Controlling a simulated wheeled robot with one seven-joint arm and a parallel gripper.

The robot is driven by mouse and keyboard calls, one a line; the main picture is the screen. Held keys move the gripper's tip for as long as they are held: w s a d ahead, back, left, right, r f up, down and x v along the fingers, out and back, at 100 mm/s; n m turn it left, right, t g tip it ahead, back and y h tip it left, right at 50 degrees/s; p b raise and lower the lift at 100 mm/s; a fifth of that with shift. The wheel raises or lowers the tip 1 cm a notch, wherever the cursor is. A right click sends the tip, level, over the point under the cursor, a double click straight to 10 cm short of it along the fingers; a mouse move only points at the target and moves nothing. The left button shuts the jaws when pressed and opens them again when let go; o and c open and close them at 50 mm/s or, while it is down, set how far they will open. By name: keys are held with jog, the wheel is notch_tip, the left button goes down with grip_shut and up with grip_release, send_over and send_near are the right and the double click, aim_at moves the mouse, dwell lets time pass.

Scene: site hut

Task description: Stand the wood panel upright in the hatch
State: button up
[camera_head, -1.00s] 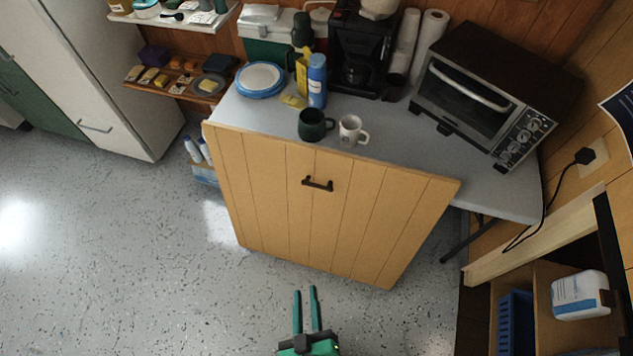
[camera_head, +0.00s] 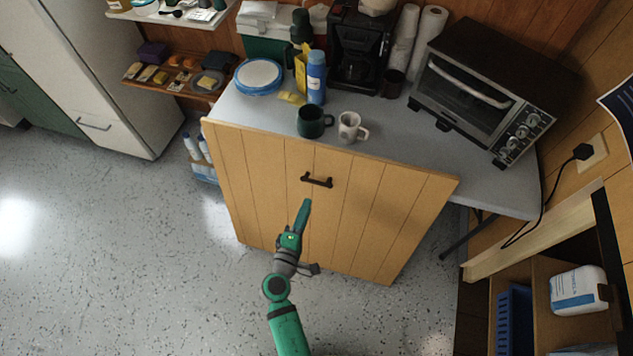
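The wood panel (camera_head: 370,205) is a light plank board with a dark bar handle (camera_head: 317,180) near its top. It leans, tilted, against the front of the grey table. My gripper (camera_head: 306,203) is in front of the panel, with its green fingers pointing up just below the handle. The fingers overlap from this angle, so I cannot tell their gap or whether they touch the handle. At the right a wood-framed opening (camera_head: 532,232), which may be the hatch, shows only in part, with shelving inside.
The grey table (camera_head: 455,165) holds a dark mug (camera_head: 311,122), a white mug (camera_head: 349,127), a blue bottle (camera_head: 316,78), a coffee maker and a toaster oven (camera_head: 466,89). A blue basket (camera_head: 514,320) and a white container (camera_head: 578,290) are in the opening. The speckled floor at left is clear.

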aim_at(316, 184)
jog(key=x, duration=1.2)
jog(key=shift+w, duration=0.15)
jog(key=shift+d, duration=0.15)
jog(key=shift+w, duration=0.1)
grip_shut()
